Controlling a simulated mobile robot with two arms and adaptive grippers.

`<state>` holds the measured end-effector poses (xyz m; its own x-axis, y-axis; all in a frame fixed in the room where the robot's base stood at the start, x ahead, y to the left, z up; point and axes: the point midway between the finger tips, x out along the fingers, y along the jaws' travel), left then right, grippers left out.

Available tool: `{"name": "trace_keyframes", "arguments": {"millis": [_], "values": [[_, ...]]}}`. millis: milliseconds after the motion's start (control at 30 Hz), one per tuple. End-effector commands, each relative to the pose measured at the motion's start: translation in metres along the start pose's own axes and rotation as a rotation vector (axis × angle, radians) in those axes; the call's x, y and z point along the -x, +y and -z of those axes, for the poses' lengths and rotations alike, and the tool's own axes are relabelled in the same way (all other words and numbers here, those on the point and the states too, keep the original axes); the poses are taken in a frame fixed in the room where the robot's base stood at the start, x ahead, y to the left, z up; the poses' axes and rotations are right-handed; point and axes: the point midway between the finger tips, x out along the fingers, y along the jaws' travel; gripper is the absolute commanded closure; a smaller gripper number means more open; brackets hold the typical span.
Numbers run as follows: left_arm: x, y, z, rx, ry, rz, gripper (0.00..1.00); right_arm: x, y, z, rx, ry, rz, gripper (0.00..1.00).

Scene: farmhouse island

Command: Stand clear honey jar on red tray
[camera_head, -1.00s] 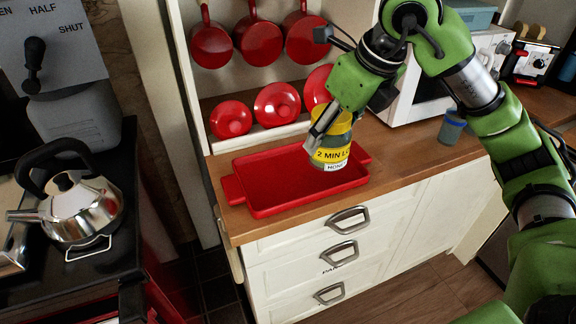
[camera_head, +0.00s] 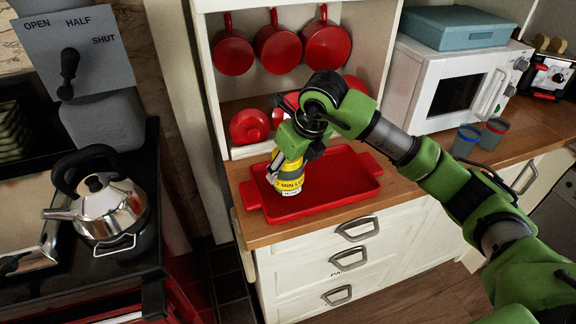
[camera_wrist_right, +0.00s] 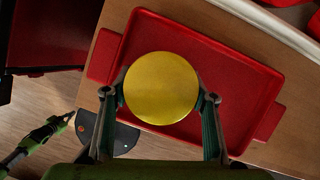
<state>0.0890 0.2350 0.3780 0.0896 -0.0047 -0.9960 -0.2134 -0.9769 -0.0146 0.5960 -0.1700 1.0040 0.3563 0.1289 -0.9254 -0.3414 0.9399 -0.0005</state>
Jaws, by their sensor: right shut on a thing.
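The honey jar (camera_head: 289,181) has a yellow label with dark lettering and a small white name label low down. Its round yellow lid (camera_wrist_right: 161,88) fills the middle of the right wrist view. My right gripper (camera_head: 291,160) is shut on the jar from above, one finger on each side. The jar is upright or nearly so, over the left part of the red tray (camera_head: 345,194). I cannot tell whether its base touches the tray. A green arm part of mine shows small in the right wrist view, perhaps with my left gripper (camera_wrist_right: 62,122) at its end.
The tray lies on the wooden counter (camera_head: 408,187) above white drawers. Red bowls (camera_head: 249,127) stand behind it, with red pans (camera_head: 278,48) hanging above. A microwave (camera_head: 462,82) and two cups (camera_head: 466,141) are to the right. A kettle (camera_head: 108,207) stands on the stove at left.

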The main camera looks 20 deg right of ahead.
Motion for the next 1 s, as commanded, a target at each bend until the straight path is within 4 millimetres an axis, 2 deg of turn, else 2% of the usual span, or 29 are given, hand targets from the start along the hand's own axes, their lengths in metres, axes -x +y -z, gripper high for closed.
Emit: {"name": "trace_keyframes", "arguments": {"millis": [100, 467, 500, 567, 1000], "values": [[0.008, 0.000, 0.001, 0.000, 0.000, 0.000, 1.00, -0.007, 0.000, 0.002, 0.000, -0.004, 0.000, 0.81], [0.003, 0.000, 0.000, 0.000, 0.000, 0.000, 1.00, -0.012, -0.001, 0.004, 0.000, -0.006, 0.001, 0.81], [0.003, 0.000, 0.000, 0.000, 0.000, 0.000, 1.00, -0.013, -0.001, 0.005, 0.000, -0.002, 0.001, 0.45], [0.004, 0.000, 0.001, 0.000, 0.000, 0.000, 1.00, -0.012, -0.001, 0.005, 0.000, -0.002, 0.001, 0.31], [0.006, 0.000, 0.001, 0.001, 0.001, 0.000, 1.00, -0.007, -0.001, 0.003, 0.000, -0.004, 0.001, 0.31]]}}
